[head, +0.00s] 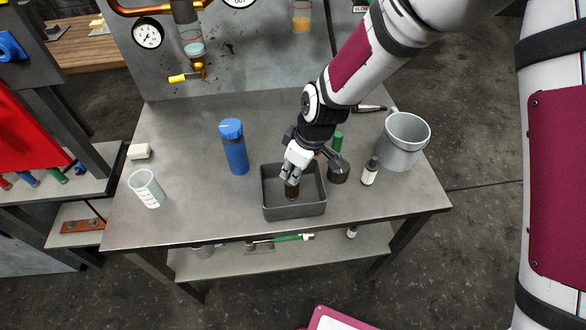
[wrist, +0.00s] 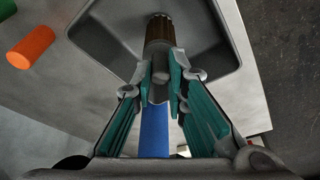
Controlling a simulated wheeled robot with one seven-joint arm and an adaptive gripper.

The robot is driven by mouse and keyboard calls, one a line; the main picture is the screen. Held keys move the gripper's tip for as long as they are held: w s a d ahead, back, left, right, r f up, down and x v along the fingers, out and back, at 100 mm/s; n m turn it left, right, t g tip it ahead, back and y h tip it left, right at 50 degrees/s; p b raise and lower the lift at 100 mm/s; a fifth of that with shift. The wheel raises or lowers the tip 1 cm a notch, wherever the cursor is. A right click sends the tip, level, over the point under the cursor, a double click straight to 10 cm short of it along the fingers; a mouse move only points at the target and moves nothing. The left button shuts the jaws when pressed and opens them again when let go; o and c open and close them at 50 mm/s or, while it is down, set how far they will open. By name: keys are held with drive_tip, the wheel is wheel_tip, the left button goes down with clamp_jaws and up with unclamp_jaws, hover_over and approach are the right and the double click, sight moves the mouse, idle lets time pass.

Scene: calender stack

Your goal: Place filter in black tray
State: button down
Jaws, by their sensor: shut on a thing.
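My gripper (head: 292,176) points down over the black tray (head: 296,211), a dark grey open box near the front of the table. It is shut on the filter (head: 292,191), a small brown ribbed cylinder. In the wrist view the filter (wrist: 159,28) sticks out past my fingertips (wrist: 163,85), with the tray's floor and walls (wrist: 215,60) around it. In the head view the filter's lower end appears within the tray's outline. I cannot tell whether it touches the floor of the tray. My fingers hide its upper part.
A blue bottle (head: 235,150) stands left of the tray. A dark round object (head: 339,173), a small white bottle (head: 369,174) and a grey pot (head: 403,143) stand to its right. A clear cup (head: 147,189) is at far left. An orange cylinder (wrist: 31,47) shows in the wrist view.

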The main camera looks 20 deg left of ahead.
drive_tip(key=shift+f, duration=0.15)
drive_tip(key=c, duration=1.6)
unclamp_jaws()
drive_tip(key=v, duration=1.2)
drive_tip(key=shift+r+b, duration=0.25)
drive_tip(key=shift+b, duration=0.1)
